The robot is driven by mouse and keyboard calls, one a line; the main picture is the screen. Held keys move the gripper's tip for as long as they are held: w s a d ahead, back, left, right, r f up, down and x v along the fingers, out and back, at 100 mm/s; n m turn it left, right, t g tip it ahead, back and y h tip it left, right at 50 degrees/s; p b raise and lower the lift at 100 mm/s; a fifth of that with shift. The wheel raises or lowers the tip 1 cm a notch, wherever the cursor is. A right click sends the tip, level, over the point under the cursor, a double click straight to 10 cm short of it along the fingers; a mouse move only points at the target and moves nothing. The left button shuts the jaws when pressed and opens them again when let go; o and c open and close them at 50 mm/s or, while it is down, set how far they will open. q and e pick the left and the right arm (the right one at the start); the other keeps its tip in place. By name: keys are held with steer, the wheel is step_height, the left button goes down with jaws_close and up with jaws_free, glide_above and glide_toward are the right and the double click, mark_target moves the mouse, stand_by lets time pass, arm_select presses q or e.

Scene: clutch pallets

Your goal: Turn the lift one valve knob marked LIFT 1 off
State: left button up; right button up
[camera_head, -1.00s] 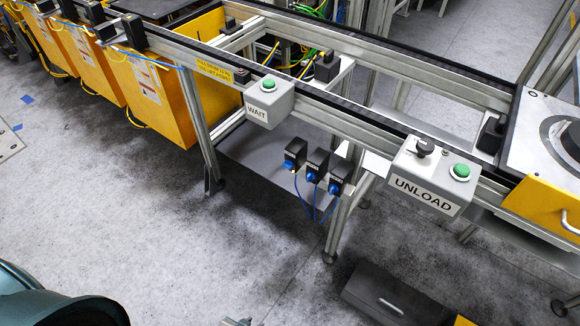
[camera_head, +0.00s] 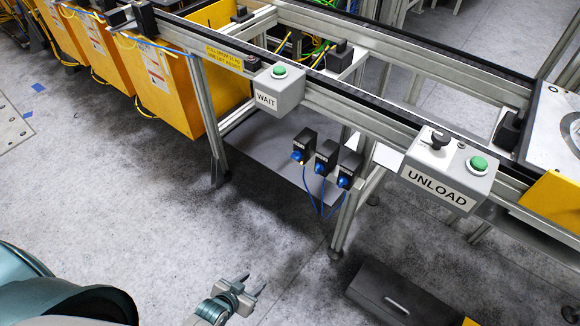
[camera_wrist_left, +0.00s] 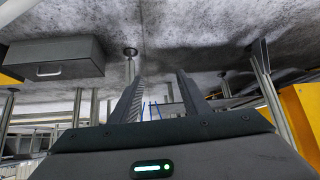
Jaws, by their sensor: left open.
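My left gripper (camera_head: 252,285) is open and empty at the bottom of the head view, over the floor, in front of and below the valves. In the left wrist view its two fingers (camera_wrist_left: 157,95) stand apart with blue tubes visible between them. My right gripper is not in view.
The conveyor frame (camera_head: 400,115) runs across, with a WAIT box (camera_head: 277,90) and an UNLOAD box (camera_head: 449,170) on its front. A frame leg (camera_head: 343,220) stands below the valves. A dark grey drawer box (camera_head: 395,295) lies right of my gripper.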

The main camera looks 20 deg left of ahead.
mark_target(296, 156)
arm_select(q)
steer(key=w+a+r+t+h+b, duration=0.1)
steer(key=w+a+r+t+b, duration=0.25)
steer(key=w+r, duration=0.7)
step_height(296, 156, up, 20)
steer(key=w+d+m+t+h+b, duration=0.1)
steer(key=t+h+b, duration=0.2)
steer(key=t+b, duration=0.1)
steer(key=shift+w+d+f+m+t+h+b, duration=0.2)
steer(key=shift+m+t+h+b, duration=0.15)
steer(key=shift+t, duration=0.2)
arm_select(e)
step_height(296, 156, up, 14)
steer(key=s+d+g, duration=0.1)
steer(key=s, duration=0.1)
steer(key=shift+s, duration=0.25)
arm_select(q)
steer(key=shift+w, duration=0.15)
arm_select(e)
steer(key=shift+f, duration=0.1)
arm_select(q)
steer(key=x, duration=1.7)
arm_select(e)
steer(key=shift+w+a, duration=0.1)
arm_select(q)
steer(key=shift+w+f, duration=0.1)
steer(key=shift+f, duration=0.05)
steer(key=c, duration=1.1)
